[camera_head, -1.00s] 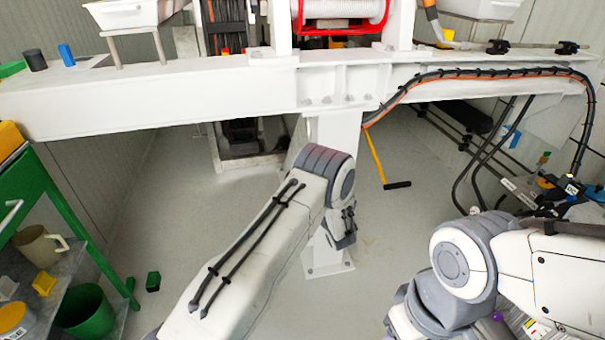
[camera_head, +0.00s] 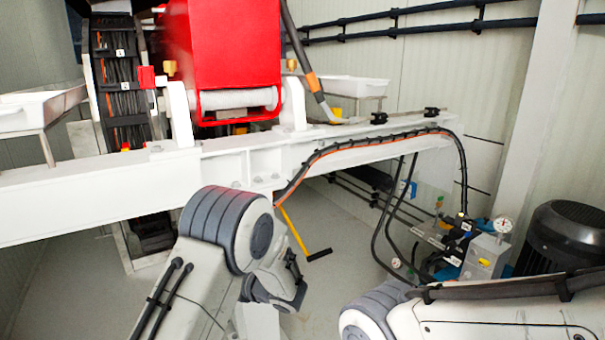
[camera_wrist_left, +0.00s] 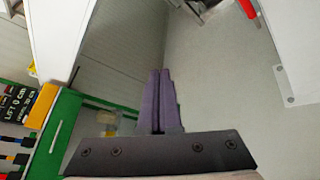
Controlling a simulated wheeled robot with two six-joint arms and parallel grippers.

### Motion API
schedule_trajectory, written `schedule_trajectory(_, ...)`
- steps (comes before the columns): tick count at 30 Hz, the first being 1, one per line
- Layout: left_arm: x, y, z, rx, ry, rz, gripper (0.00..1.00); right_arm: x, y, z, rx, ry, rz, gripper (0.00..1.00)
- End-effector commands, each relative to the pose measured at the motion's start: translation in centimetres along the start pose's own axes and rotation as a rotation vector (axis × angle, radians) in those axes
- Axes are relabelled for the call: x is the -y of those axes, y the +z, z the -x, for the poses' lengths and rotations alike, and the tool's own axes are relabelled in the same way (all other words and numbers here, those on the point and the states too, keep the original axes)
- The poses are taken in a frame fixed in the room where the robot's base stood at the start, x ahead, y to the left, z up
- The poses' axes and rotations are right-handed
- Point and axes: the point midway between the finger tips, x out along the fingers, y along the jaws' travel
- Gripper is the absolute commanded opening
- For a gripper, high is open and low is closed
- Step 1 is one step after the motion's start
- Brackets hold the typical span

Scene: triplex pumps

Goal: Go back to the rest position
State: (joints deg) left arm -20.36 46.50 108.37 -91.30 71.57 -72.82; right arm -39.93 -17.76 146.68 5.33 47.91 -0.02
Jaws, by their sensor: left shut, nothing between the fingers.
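My left gripper (camera_wrist_left: 160,100) shows in the left wrist view as two purple fingers pressed together. It is shut and empty, with bare grey floor and wall behind it. In the head view my left arm is folded at the lower middle, and its gripper is hidden. My right arm comes in at the lower right of the head view; its gripper is out of view.
A white beam (camera_head: 120,185) crosses the head view behind my left arm. A black motor (camera_head: 565,240) and a gauge box (camera_head: 486,257) stand at the right. A green cart (camera_wrist_left: 62,130) is left of my left gripper. Floor (camera_head: 345,225) shows below the beam.

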Motion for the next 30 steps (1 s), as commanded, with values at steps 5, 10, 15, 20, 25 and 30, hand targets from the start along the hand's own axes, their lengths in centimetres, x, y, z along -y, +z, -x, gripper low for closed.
schedule_trajectory(5, -5.6, -4.5, 8.0, -0.344, -0.031, 0.568, 0.0, 0.0, 0.0, 0.0, 0.0, 0.0, 0.0, 0.5)
schedule_trajectory(10, -8.8, -10.2, 16.5, -0.72, 0.013, 1.087, 0.0, 0.0, 0.0, 0.0, 0.0, 0.0, 0.0, 0.5)
schedule_trajectory(15, -10.5, -14.6, 23.8, -1.069, 0.131, 1.467, 0.0, 0.0, 0.0, 0.0, 0.0, 0.0, 0.0, 0.5)
schedule_trajectory(20, -11.5, -17.1, 28.9, -1.335, 0.272, 1.692, 0.0, 0.0, 0.0, 0.0, 0.0, 0.0, 0.0, 0.5)
schedule_trajectory(25, -12.6, -19.0, 33.4, -1.589, 0.456, 1.855, 0.0, 0.0, 0.0, 0.0, 0.0, 0.0, 0.0, 0.5)
schedule_trajectory(30, -15.4, -16.3, 34.8, -1.597, 0.479, 1.862, 0.0, 0.3, -0.2, 4.2, -0.001, 0.0, 0.0, 0.5)
